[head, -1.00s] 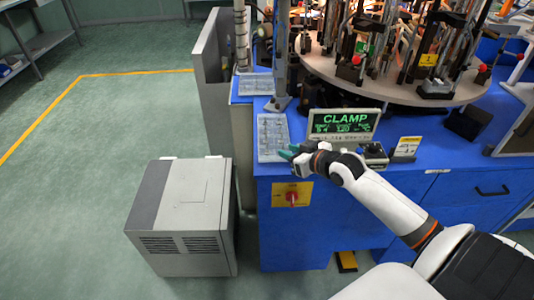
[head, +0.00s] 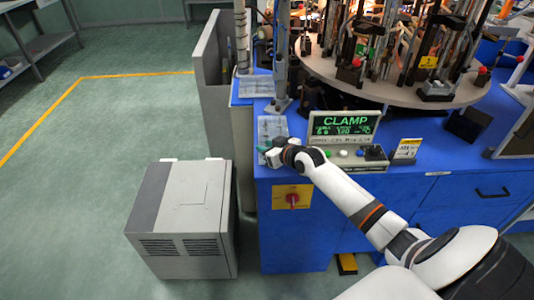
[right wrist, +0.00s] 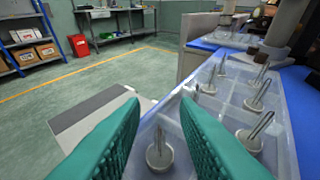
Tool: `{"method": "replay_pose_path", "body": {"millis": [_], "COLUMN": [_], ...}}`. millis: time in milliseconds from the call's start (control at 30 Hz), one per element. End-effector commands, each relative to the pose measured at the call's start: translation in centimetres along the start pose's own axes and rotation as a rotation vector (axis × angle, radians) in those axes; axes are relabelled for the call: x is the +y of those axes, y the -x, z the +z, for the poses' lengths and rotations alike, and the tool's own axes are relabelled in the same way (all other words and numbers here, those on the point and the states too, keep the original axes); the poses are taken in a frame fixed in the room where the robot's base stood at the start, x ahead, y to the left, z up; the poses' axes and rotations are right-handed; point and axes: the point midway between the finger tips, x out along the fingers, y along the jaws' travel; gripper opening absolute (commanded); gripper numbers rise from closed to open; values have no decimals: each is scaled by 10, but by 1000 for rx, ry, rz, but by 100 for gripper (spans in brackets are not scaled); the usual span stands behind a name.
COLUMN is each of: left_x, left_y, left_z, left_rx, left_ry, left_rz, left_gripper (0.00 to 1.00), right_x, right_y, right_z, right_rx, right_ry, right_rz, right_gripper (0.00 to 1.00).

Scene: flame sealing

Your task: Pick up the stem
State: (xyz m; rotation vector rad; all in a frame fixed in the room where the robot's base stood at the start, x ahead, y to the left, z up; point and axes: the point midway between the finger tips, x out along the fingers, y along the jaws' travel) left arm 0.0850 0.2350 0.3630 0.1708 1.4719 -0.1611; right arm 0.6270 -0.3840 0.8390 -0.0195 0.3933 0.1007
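My right gripper (head: 266,155) is at the front edge of a clear tray (head: 271,126) on the blue bench in the head view. Its two teal fingers are spread apart in the right wrist view (right wrist: 158,125), with nothing held between them. A stem (right wrist: 159,155), a thin upright piece on a round metal base, shows in the gap between the fingers, standing in the tray (right wrist: 225,110). More stems stand in the tray, such as one at the right (right wrist: 252,138) and one farther back (right wrist: 256,98). My left gripper is not in view.
A CLAMP display (head: 345,124) and a button panel (head: 355,155) stand right of the tray. A metal post (head: 281,65) rises behind it, and a round turntable (head: 400,85) with fixtures is at the back right. A grey cabinet (head: 185,215) stands on the floor at left.

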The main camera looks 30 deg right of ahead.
Motion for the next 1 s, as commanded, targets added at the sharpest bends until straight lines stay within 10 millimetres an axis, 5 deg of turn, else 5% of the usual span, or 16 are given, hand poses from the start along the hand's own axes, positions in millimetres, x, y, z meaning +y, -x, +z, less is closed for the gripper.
{"method": "replay_pose_path", "body": {"millis": [167, 333, 767, 1000], "left_x": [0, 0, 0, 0], "left_y": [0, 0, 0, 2], "left_z": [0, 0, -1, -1], "left_rx": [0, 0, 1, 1], "left_ry": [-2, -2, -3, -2], "left_rz": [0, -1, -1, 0], "left_gripper": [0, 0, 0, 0], "right_x": [0, 0, 0, 0], "right_y": [0, 0, 1, 15], "right_z": [0, 0, 2, 36], "right_rx": [0, 0, 0, -5], "right_ry": [0, 1, 1, 3], "right_rz": [0, 0, 0, 0], "right_gripper": [26, 0, 0, 0]}}
